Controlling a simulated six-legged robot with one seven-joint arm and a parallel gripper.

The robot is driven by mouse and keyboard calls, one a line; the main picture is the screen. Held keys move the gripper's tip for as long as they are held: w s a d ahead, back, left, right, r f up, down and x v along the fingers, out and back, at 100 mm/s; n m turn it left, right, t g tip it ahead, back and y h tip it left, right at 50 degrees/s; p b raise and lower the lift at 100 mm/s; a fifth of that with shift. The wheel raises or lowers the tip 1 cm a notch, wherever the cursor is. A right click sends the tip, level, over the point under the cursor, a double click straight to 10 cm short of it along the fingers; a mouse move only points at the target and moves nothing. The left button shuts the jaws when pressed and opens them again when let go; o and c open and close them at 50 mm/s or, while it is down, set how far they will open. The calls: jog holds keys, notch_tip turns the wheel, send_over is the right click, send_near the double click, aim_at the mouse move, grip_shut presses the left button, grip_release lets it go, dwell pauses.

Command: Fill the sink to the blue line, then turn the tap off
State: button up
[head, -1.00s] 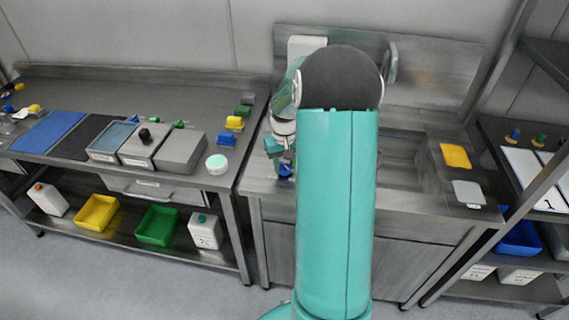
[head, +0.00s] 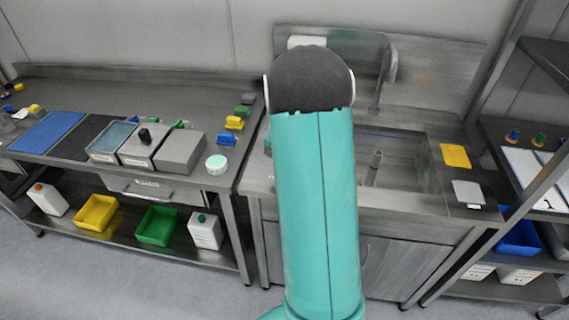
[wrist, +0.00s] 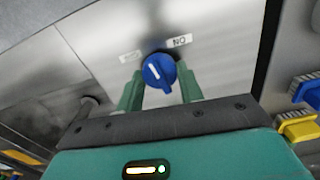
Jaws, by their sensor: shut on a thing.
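In the wrist view, a blue round knob (wrist: 158,71) with a white pointer line sits on a steel panel. My gripper (wrist: 161,87) has its two green fingers on either side of the knob and is shut on it. The pointer tilts to the upper left. One label above right reads ON upside down; the left label is too blurred to read. In the head view, the sink (head: 408,178) shows right of my arm, with an upright pipe (head: 374,166) in its basin. The tap spout (head: 391,64) stands behind it. My arm hides the gripper and knob there; the water level is unclear.
A yellow cloth (head: 455,155) and a grey pad (head: 468,193) lie on the sink's right ledge. Brushes (wrist: 299,124) show at the right of the wrist view. A bench (head: 60,158) with boxes stands left, and a shelf rack (head: 548,170) right.

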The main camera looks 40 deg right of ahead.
jog(key=m, duration=0.5)
jog(key=shift+m, duration=0.3)
jog(key=m, duration=0.5)
jog(key=shift+m, duration=0.3)
jog(key=o, duration=1)
jog(key=shift+s, duration=0.1)
notch_tip(320, 180, up, 14)
dwell(0.4)
